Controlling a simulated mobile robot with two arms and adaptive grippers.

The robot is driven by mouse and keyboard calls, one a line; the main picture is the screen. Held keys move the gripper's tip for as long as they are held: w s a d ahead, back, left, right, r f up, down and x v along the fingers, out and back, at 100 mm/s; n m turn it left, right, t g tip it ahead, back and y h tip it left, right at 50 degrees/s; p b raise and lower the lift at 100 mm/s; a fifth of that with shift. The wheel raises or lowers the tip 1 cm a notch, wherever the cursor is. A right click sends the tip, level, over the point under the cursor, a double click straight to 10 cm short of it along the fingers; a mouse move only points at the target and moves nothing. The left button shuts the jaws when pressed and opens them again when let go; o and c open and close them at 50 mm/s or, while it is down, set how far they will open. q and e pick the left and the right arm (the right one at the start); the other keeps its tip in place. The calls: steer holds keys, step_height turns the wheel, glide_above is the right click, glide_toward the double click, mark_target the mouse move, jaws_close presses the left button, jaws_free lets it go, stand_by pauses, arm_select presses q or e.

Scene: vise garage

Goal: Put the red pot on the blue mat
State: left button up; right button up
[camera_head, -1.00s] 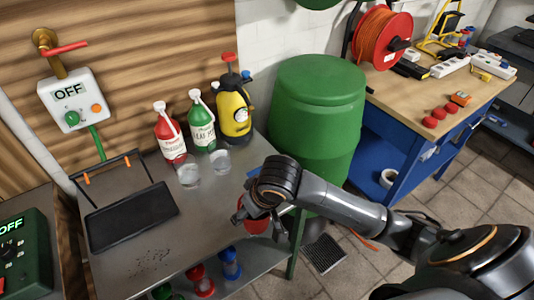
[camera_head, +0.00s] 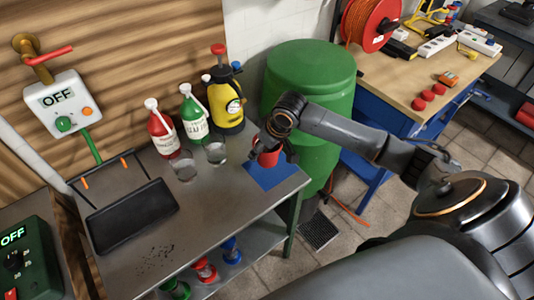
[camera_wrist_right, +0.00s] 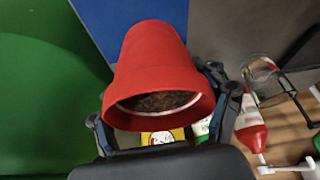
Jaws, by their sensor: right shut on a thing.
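The red pot (camera_head: 268,158) is held in my right gripper (camera_head: 276,150), which is shut on it near the right end of the metal table. In the right wrist view the red pot (camera_wrist_right: 158,72) sits between the two fingers, with dark soil inside its rim. The blue mat (camera_head: 274,176) lies flat on the table's right end, partly hidden by the pot. The mat (camera_wrist_right: 112,18) also shows behind the pot in the wrist view. I cannot tell whether the pot touches the mat. My left gripper is not in view.
Red (camera_head: 162,132) and green (camera_head: 194,114) bottles, a yellow sprayer (camera_head: 227,106) and two clear glasses (camera_head: 215,153) stand left of the pot. A green barrel (camera_head: 312,85) is close behind on the right.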

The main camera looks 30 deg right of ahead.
mark_target(279, 148)
steer(key=shift+w+d+f, duration=0.3)
steer(key=shift+d+f, duration=0.4)
steer(key=shift+f, duration=0.2)
steer(key=shift+d+f, duration=0.1)
steer(key=shift+f, duration=1.6)
steer(key=o, duration=1.3)
steer(key=shift+f, duration=0.1)
steer(key=shift+o, duration=0.2)
steer(key=v, duration=1.2)
